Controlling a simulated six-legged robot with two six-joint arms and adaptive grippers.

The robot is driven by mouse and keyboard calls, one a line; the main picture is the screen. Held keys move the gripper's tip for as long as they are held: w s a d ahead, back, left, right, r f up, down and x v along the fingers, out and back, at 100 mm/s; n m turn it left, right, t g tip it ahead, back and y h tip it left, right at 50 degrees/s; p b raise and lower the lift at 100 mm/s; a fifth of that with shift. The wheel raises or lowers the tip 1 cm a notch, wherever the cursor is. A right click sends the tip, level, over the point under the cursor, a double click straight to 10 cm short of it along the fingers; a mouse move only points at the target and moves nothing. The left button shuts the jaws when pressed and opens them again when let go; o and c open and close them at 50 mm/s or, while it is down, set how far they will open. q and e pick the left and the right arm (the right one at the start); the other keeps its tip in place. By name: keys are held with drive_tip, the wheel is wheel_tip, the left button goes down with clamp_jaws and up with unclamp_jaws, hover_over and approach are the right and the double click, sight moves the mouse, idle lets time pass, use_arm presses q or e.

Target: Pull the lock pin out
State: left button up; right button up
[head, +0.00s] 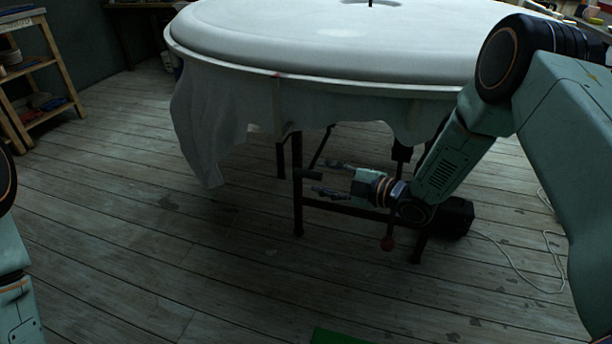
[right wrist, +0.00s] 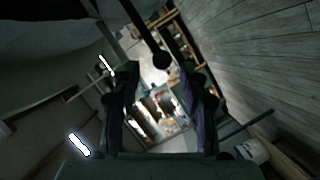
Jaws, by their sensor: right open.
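My right gripper (head: 325,176) is below the round table, its fingers pointing left and spread apart with nothing between them. A short dark cylinder (head: 308,174) sticks out sideways by the table leg, just beyond the fingertips; it looks like the lock pin, but its shape is too dark to be sure. In the right wrist view my right gripper (right wrist: 163,82) shows two open fingers. A dark rod with a round end (right wrist: 160,61) appears above the gap there; I cannot tell if it is the same part. My left gripper is out of view.
The round white-topped table (head: 330,45) stands over my right gripper, with grey cloth (head: 207,135) hanging from its rim. A pale cable (head: 520,270) lies on the floor at right. The plank floor at left is clear.

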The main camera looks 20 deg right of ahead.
sight(316, 176)
drive_tip(key=b+x, duration=0.1)
drive_tip(key=x, duration=0.3)
drive_tip(key=shift+f, duration=0.2)
drive_tip(key=shift+w+a+b, duration=0.35)
drive_tip(key=shift+w+b, duration=0.05)
drive_tip(key=shift+w, duration=0.1)
drive_tip(key=shift+c, duration=0.5)
clamp_jaws()
